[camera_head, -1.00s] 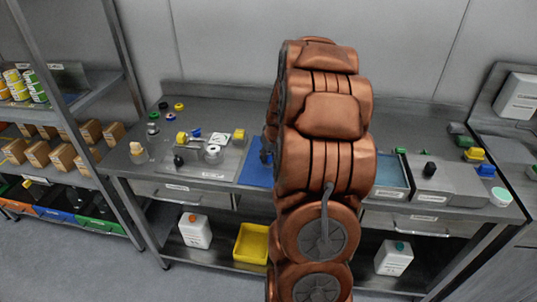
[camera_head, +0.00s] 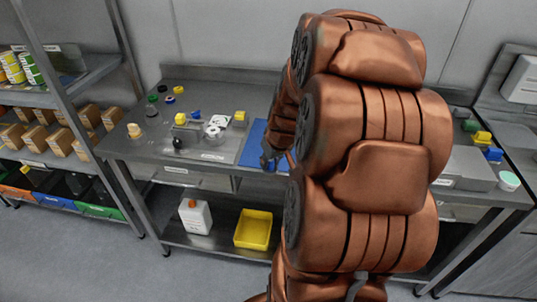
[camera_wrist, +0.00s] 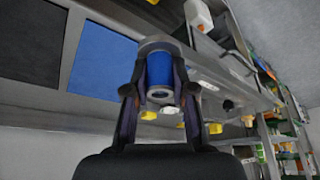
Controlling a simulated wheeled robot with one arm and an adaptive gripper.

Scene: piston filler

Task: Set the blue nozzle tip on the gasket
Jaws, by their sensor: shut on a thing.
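My gripper (camera_wrist: 160,92) is shut on a blue cylinder with a grey ringed end, which looks like the blue nozzle tip (camera_wrist: 159,68). It is held between both fingers, and the ringed end shows a dark opening. In the head view my gripper (camera_head: 270,158) is small and partly hidden by my arm, near the front edge of the blue mat (camera_head: 251,148). I cannot make out the gasket. A pale round part (camera_head: 212,132) stands among the parts on the grey tray left of the mat; whether it bears the gasket is unclear.
The steel table (camera_head: 133,148) carries yellow blocks (camera_head: 239,116), a small blue piece (camera_head: 196,114) and a dark knob (camera_head: 178,143) at left. A yellow bin (camera_head: 253,230) and white bottle (camera_head: 195,217) stand below. My arm hides the table's middle right.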

